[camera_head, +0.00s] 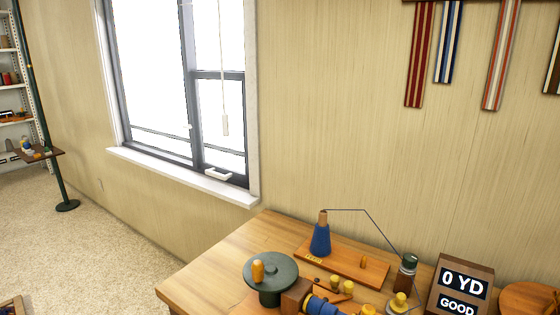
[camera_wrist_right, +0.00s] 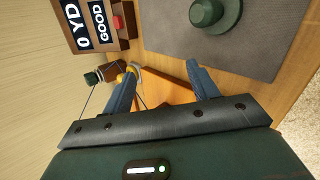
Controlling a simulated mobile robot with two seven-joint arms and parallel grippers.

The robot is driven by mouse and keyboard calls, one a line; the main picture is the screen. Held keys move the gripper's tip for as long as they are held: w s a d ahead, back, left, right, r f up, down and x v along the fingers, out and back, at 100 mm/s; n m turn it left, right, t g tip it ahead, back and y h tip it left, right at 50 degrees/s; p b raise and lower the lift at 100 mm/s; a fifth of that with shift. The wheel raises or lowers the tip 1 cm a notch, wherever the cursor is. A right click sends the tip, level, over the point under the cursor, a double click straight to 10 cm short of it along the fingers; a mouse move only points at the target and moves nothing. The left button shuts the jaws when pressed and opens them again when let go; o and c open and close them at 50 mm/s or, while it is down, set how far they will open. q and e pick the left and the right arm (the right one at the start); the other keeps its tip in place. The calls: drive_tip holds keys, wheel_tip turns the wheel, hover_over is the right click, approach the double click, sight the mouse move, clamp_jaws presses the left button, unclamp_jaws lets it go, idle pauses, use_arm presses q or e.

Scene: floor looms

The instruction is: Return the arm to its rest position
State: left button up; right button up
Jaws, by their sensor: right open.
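My right gripper (camera_wrist_right: 160,86) shows only in the right wrist view. Its two blue-grey fingers are spread apart with nothing between them, above the wooden table. An orange-brown board (camera_wrist_right: 168,88) lies below and between the fingers. Neither arm nor gripper shows in the head view. My left gripper is in no view.
The wooden table (camera_head: 220,255) bears a blue thread cone (camera_head: 320,238), a dark green disc (camera_head: 271,270) with a yellow knob, and a sign (camera_head: 462,285) reading "0 YD GOOD". A grey mat (camera_wrist_right: 240,45) carries a green knob (camera_wrist_right: 210,12). A window (camera_head: 160,80) is behind.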

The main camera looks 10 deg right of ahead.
drive_tip(key=s+a+m+y, duration=0.1)
drive_tip(key=s+a, duration=0.1)
drive_tip(key=s, duration=0.1)
drive_tip(key=s+a+m+g+y, duration=0.1)
drive_tip(key=s+a+m, duration=0.1)
drive_tip(key=s+a, duration=0.1)
drive_tip(key=s+a+m+g+y, duration=0.1)
drive_tip(key=s+a+m+y, duration=0.1)
drive_tip(key=s, duration=0.1)
drive_tip(key=shift+a+f, duration=0.2)
drive_tip(key=shift+f, duration=0.2)
drive_tip(key=s+a+r+m+g+y, duration=0.1)
drive_tip(key=s+a+r+m+y, duration=0.1)
drive_tip(key=s+a+m+y, duration=0.25)
drive_tip(key=w+a+f+t+y, duration=0.1)
drive_tip(key=w+a+f+t, duration=0.2)
drive_tip(key=a+f+t, duration=0.3)
wheel_tip(320, 180, down, 2)
drive_tip(key=shift+w+a+f+n+t, duration=0.1)
drive_tip(key=shift+w+a+n+t, duration=0.15)
drive_tip(key=shift+w+n+t, duration=0.2)
